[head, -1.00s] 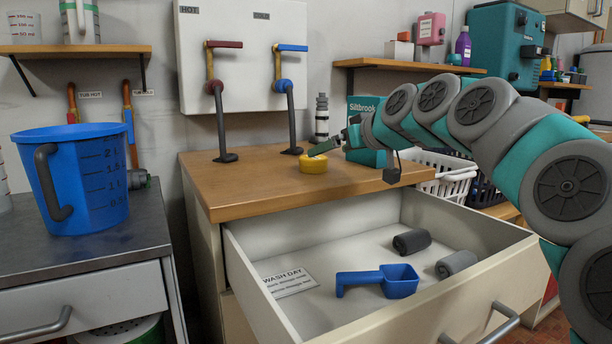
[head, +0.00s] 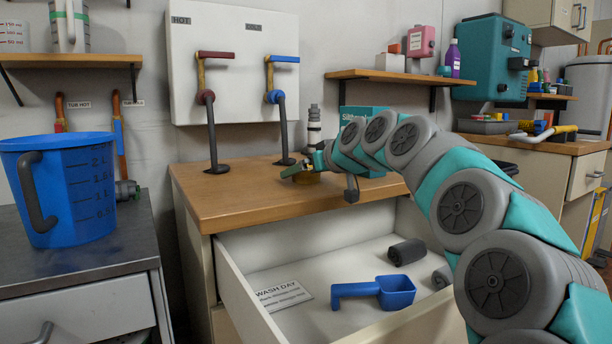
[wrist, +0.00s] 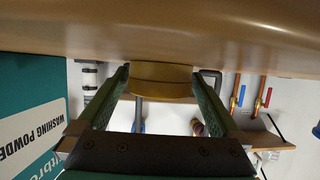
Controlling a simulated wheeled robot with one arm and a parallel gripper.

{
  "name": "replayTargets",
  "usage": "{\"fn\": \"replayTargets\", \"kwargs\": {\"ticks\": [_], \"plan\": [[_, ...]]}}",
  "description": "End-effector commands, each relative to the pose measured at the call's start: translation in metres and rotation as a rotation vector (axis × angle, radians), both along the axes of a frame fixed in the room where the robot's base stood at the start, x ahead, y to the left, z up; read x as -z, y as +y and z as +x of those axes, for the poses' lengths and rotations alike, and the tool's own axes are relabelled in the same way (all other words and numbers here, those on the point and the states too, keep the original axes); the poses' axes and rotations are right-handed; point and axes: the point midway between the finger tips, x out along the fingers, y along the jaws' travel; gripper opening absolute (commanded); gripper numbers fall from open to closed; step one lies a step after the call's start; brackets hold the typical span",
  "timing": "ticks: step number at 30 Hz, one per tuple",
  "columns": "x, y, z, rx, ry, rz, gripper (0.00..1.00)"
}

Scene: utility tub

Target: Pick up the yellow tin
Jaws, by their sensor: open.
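The yellow tin (head: 307,179) is a low round tin on the wooden counter, partly hidden behind my gripper in the head view. In the wrist view the tin (wrist: 163,80) sits between the tips of my two green fingers, its rim close to both. My gripper (wrist: 161,76) is open, with a finger on each side of the tin. I cannot tell whether either finger touches it. In the head view my gripper (head: 300,172) is low at the counter.
A teal washing powder box (head: 367,118) stands just behind my arm. Tap pipes rise at the counter's back. Below, an open drawer (head: 250,325) holds a blue scoop (head: 396,292) and dark cylinders. A blue jug (head: 75,190) stands on the left worktop.

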Motion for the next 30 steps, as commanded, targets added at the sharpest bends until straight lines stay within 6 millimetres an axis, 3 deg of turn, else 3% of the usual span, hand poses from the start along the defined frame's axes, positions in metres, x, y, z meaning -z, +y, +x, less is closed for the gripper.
{"fn": "replayTargets", "kwargs": {"ticks": [6,26,30], "plan": [[0.0,0.0002,0.0005,0.0,0.0,0.0,0.99],[0.0005,0.0001,0.0006,0.0,0.001,-0.001,0.25],[0.0005,0.0,0.0006,0.0,0.001,-0.001,0.23]]}}
